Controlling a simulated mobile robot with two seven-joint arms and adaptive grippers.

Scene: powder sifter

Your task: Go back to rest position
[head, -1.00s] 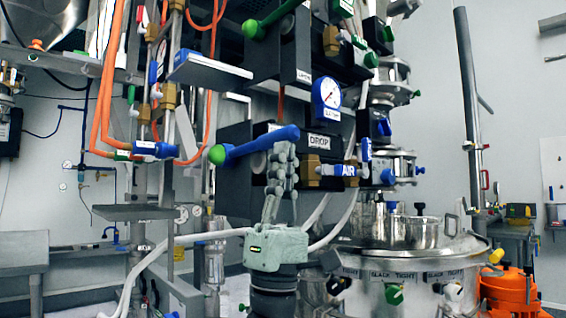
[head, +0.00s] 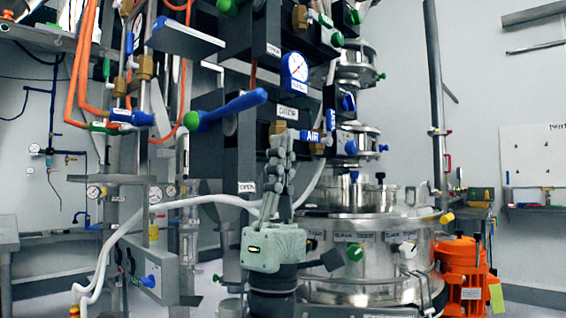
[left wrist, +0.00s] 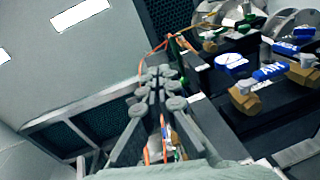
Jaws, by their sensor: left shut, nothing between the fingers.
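My left gripper (head: 281,150) points up in front of the sifter's black valve blocks in the head view. Its fingers are together and empty, and it is apart from the blue lever. The blue lever (head: 232,108) with a green end, beside the DROP label (head: 293,113), points left and slightly down. In the left wrist view the closed fingers (left wrist: 157,80) point toward the ceiling, with the blue AIR handle (left wrist: 270,71) to their right. My right gripper shows in neither view.
A blue gauge (head: 295,70) sits above the AIR handle. A steel vessel (head: 365,250) stands behind my left gripper, and an orange machine (head: 462,268) stands at right. White hoses (head: 150,208) and orange hoses (head: 82,70) run at left. Open wall lies at upper right.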

